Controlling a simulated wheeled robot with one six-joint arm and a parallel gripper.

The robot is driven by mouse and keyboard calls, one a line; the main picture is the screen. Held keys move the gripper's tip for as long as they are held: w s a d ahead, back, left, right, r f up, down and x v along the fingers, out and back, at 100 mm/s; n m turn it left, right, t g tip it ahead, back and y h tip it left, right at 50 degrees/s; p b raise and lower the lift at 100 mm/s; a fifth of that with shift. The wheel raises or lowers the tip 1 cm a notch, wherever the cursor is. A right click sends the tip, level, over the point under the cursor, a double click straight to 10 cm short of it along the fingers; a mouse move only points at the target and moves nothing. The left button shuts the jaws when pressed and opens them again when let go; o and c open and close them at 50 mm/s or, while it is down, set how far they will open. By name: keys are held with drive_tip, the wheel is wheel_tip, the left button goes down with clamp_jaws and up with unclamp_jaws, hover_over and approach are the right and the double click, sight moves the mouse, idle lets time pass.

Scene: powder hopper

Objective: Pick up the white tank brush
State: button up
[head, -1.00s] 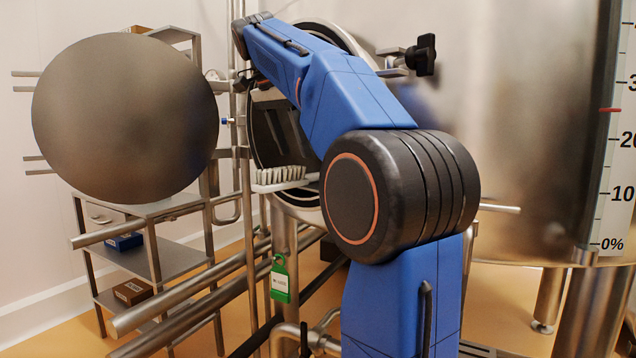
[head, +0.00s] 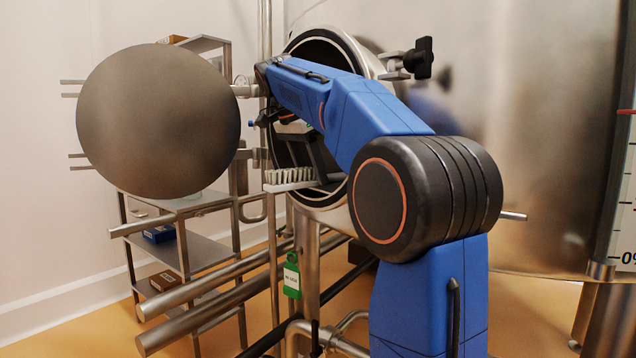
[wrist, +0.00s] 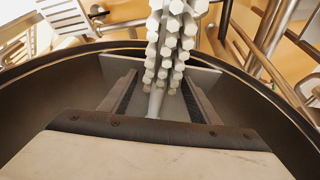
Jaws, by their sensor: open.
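The white tank brush (head: 291,176) lies with its bristles up at the round manway opening of the tank, its head sticking out to the left. Its far handle end is hidden behind my arm in the head view. In the wrist view the bristles (wrist: 172,42) are at the top centre, and the handle (wrist: 155,103) runs down between the two fingers. My gripper (wrist: 157,98) is open, with one finger on each side of the handle and a gap showing on both sides. In the head view my gripper (head: 322,162) is partly hidden at the opening.
The round steel manway door (head: 158,120) stands swung open on the left. The rim of the opening (head: 327,205) surrounds my gripper. Pipes (head: 215,300) run low in front, with a green tag (head: 292,275) hanging there. A shelf rack (head: 180,250) stands behind.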

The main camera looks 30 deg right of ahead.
drive_tip(key=c, duration=1.2)
drive_tip(key=shift+c, duration=0.2)
